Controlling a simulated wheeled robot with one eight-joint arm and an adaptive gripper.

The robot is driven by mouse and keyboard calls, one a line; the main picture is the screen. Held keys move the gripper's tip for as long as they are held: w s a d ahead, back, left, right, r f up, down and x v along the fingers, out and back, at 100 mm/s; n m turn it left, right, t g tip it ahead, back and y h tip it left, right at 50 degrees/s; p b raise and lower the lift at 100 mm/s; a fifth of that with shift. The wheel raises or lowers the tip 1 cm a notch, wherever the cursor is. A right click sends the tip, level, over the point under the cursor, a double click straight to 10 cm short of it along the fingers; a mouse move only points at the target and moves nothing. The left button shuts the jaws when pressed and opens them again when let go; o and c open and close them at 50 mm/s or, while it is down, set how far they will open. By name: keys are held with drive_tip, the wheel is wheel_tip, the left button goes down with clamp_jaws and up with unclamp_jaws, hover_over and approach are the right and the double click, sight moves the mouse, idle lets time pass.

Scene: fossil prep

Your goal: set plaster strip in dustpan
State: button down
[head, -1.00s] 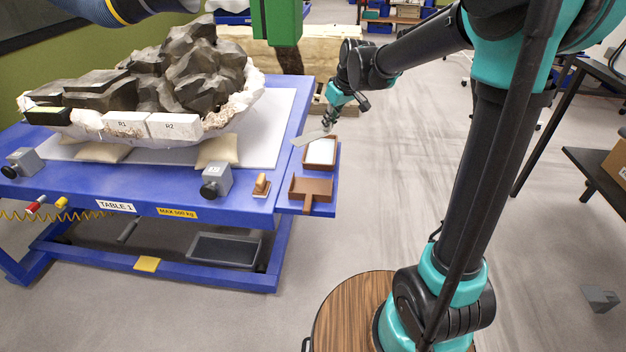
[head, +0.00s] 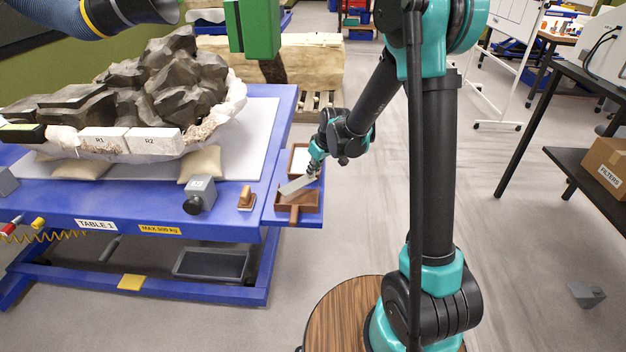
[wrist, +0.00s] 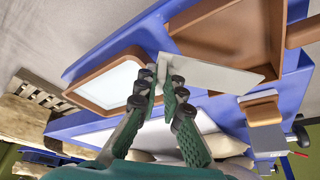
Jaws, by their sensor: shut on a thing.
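The plaster strip (wrist: 212,74) is a flat pale grey-white piece. My gripper (wrist: 152,88) is shut on one end of it, and the strip sticks out sideways from the fingertips. In the head view the strip (head: 297,184) is tilted over the brown dustpan (head: 308,202), and my gripper (head: 315,172) is above the pan's back part. In the wrist view the dustpan (wrist: 235,32) lies behind the strip. I cannot tell whether the strip touches the pan. The dustpan's handle (head: 294,215) points toward the front edge of the blue side shelf.
A brown tray (wrist: 92,92) with a white inside sits beside the dustpan. A wooden-handled brush or block (head: 246,199) and a grey clamp-like block (head: 200,195) stand on the blue table (head: 150,222). The fossil (head: 150,85) in its plaster jacket fills the table's back.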

sight(313, 177)
drive_tip(key=shift+f, duration=1.95)
drive_tip(key=shift+f, duration=0.15)
drive_tip(key=c, duration=1.9)
unclamp_jaws()
drive_tip(key=shift+c, duration=0.2)
drive_tip(key=v, duration=1.2)
drive_tip(key=s+d+f+m+h, duration=0.1)
drive_tip(key=s+d+m, duration=0.3)
drive_tip(key=s+d, duration=0.5)
drive_tip(key=s+d+f+m+h, duration=0.2)
drive_tip(key=s+d, duration=0.7)
drive_tip(key=s, duration=0.5)
drive_tip(key=f+m, duration=0.1)
drive_tip(key=m, duration=0.1)
drive_tip(key=shift+s+d+m+t, duration=0.15)
drive_tip(key=shift+m+t, duration=0.15)
drive_tip(key=shift+t, duration=0.1)
